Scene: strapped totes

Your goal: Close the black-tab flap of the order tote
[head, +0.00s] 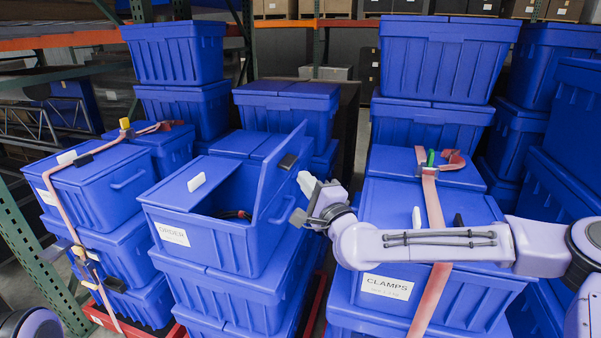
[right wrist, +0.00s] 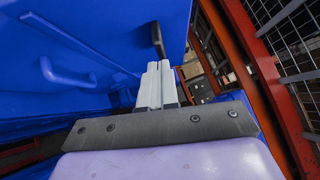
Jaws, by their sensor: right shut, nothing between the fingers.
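The blue order tote (head: 220,247) sits on top of a stack left of centre, with an "ORDER" label on its front. Its left flap (head: 187,187) with a white tab (head: 196,182) lies shut. Its right flap (head: 279,180) with the black tab (head: 288,161) stands raised, nearly upright. My right gripper (head: 305,181) is shut and empty, just right of the raised flap's outer face; I cannot tell if it touches. In the right wrist view the closed fingers (right wrist: 158,72) are below the black tab (right wrist: 158,40).
A dark item with red (head: 235,214) shows inside the order tote. A strapped clamps tote (head: 388,286) stands to the right, under my right arm. A strapped blue tote (head: 95,190) stands to the left. Taller blue tote stacks (head: 446,60) stand behind.

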